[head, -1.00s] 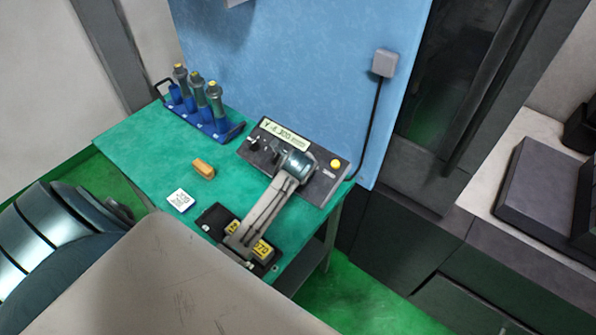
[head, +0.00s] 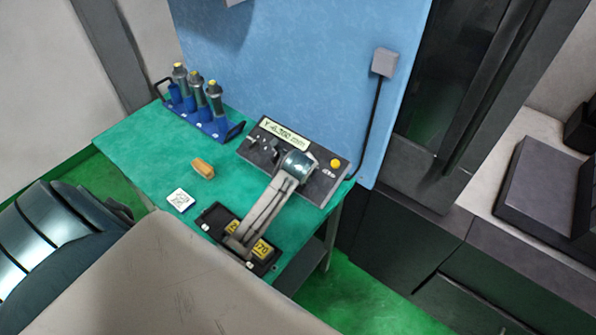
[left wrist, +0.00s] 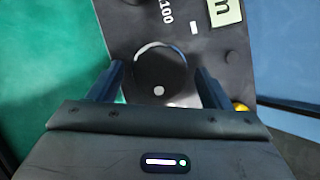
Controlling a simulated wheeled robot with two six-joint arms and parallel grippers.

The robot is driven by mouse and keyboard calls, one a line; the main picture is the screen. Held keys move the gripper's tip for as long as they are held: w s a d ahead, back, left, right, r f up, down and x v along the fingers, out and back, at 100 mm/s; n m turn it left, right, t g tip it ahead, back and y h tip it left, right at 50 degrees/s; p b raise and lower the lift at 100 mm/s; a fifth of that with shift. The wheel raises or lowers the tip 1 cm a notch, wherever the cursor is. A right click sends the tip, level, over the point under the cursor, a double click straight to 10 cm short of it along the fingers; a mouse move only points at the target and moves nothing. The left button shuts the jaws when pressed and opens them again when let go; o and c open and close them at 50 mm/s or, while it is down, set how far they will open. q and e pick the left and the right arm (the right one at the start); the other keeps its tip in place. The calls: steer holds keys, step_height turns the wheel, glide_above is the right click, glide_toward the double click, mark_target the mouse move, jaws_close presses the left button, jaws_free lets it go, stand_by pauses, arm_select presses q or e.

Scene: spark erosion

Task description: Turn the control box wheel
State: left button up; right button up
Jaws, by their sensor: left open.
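The control box (head: 318,187) stands on the green table. It is a dark panel with a pale number display (head: 286,134) and a yellow button (head: 335,163). In the left wrist view its black round wheel (left wrist: 160,75) shows a pale spot near its lower edge. My left gripper (left wrist: 159,70) is open, with one finger on each side of the wheel. I cannot tell whether the fingers touch it. In the head view my left wrist covers the wheel and the fingers. My right gripper is not in view.
A blue rack (head: 205,122) with several yellow-topped holders stands at the table's back left. An orange-brown block (head: 203,168) and a white marked square (head: 181,200) lie left of the box. A black tray (head: 208,218) with yellow labels lies under my arm. A blue panel (head: 300,60) rises behind.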

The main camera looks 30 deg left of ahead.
arm_select(q)
steer(key=b+v, duration=0.2)
steer(key=v, duration=0.8)
steer(key=shift+s+r+b, duration=0.2)
steer(key=shift+b, duration=0.2)
